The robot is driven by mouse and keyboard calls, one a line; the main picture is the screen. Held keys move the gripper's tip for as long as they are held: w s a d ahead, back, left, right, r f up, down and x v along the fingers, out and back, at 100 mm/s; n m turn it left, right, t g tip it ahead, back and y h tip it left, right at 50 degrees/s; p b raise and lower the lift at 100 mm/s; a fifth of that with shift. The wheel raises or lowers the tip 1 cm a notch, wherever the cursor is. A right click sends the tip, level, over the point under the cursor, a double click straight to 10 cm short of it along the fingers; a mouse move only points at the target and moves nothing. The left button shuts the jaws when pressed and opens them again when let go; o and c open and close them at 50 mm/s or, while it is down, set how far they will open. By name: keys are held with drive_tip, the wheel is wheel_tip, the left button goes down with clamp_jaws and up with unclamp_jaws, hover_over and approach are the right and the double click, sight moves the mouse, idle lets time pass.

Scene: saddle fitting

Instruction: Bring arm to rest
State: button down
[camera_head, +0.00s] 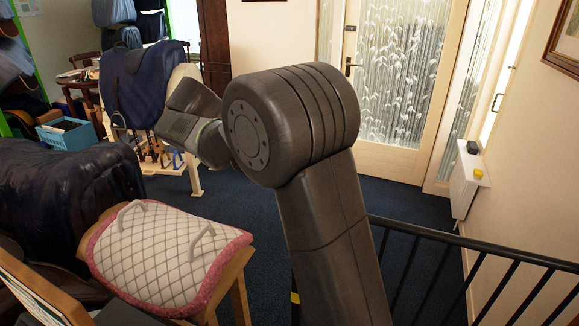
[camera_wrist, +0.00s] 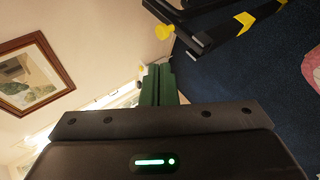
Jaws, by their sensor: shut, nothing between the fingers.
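My gripper shows in the wrist view, with its dark green fingers (camera_wrist: 158,85) pressed together and nothing between them. The wrist housing fills the bottom of that view. In the head view my dark grey arm stands in the middle, bent at a large round joint, with a link reaching left toward a rack. The gripper itself cannot be made out there. No object is held.
A dark blue saddle pad (camera_head: 140,85) hangs on a rack left of my arm. A white quilted pad with a pink edge (camera_head: 165,255) lies on a wooden stand at lower left. A black railing (camera_head: 460,240) runs at right. A glazed door (camera_head: 395,75) stands behind.

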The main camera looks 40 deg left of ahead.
drive_tip(key=shift+s+a+r, duration=0.35)
drive_tip(key=shift+r, duration=0.2)
drive_tip(key=shift+d, duration=0.1)
drive_tip(key=p+x, duration=0.1)
drive_tip(key=x, duration=0.5)
drive_tip(key=p+x, duration=0.1)
drive_tip(key=x, duration=0.6)
drive_tip(key=shift+w+d+r, duration=0.1)
drive_tip(key=shift+w+d, duration=0.15)
drive_tip(key=shift+w, duration=0.15)
drive_tip(key=shift+d+r, duration=0.15)
drive_tip(key=shift+d, duration=0.1)
